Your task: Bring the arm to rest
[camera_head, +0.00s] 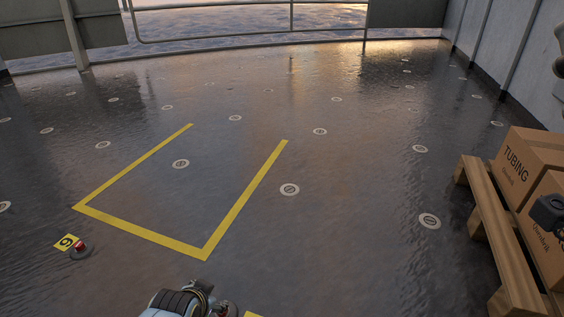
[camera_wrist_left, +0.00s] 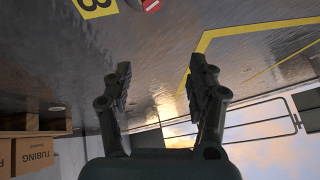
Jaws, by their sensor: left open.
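My left gripper (camera_wrist_left: 161,72) shows in the left wrist view. Its two dark fingers stand wide apart, with nothing between them. Behind them are the glossy floor, the railing and the sky, seen upside down. The left gripper does not show in the head view. Dark parts cut off by the right edge of the head view cannot be made out as a gripper.
A yellow floor marking (camera_head: 205,250) outlines an open-sided bay. Cardboard boxes (camera_head: 521,160) stand on a wooden pallet (camera_head: 488,222) at right. A railing (camera_head: 220,38) lies far back. The middle floor is clear.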

